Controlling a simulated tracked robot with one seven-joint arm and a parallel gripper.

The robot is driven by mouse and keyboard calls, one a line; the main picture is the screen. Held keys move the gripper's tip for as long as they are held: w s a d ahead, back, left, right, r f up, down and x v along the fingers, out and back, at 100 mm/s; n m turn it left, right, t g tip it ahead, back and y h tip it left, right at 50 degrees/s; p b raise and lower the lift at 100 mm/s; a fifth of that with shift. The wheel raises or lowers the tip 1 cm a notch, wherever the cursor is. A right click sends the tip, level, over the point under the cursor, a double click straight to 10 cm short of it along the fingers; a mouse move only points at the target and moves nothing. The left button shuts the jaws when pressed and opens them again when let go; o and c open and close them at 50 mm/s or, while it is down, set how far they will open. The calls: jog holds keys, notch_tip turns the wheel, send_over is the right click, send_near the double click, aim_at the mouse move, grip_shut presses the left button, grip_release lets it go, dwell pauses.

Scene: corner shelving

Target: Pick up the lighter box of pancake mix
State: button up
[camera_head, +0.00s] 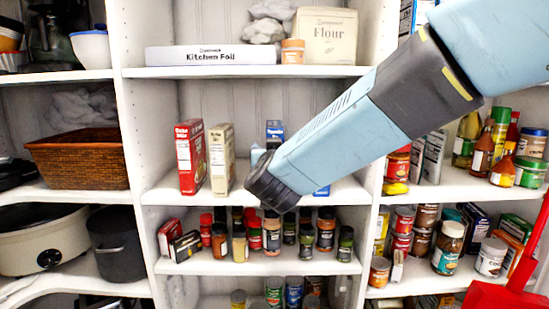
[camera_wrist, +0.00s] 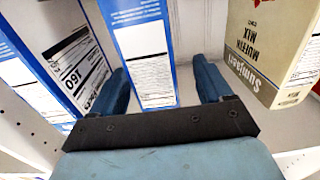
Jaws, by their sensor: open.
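A blue-and-white box (camera_wrist: 145,55) stands between my gripper's two fingers in the wrist view, with no clear grip on it. My gripper (camera_wrist: 161,70) is open, one finger on each side. A second blue-and-white box (camera_wrist: 62,62) with a nutrition label is just left of the left finger. No pancake wording is readable on either box. In the head view my gripper (camera_head: 258,157) reaches into the middle shelf, its wrist hiding much of the space there. A blue box top (camera_head: 275,130) shows behind it, and a blue patch (camera_head: 321,191) shows below right.
A beige muffin mix box (camera_wrist: 268,45) is close right of the right finger; it also shows in the head view (camera_head: 222,160), beside a red box (camera_head: 190,158). Spice jars (camera_head: 271,235) crowd the shelf below. A Kitchen Foil box (camera_head: 211,56) lies on the shelf above.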

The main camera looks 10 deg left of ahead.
jog(key=x, duration=0.4)
jog(key=shift+w+d+r, duration=0.15)
jog(key=shift+w+d, duration=0.05)
jog(key=shift+w, duration=0.15)
jog(key=c, duration=1)
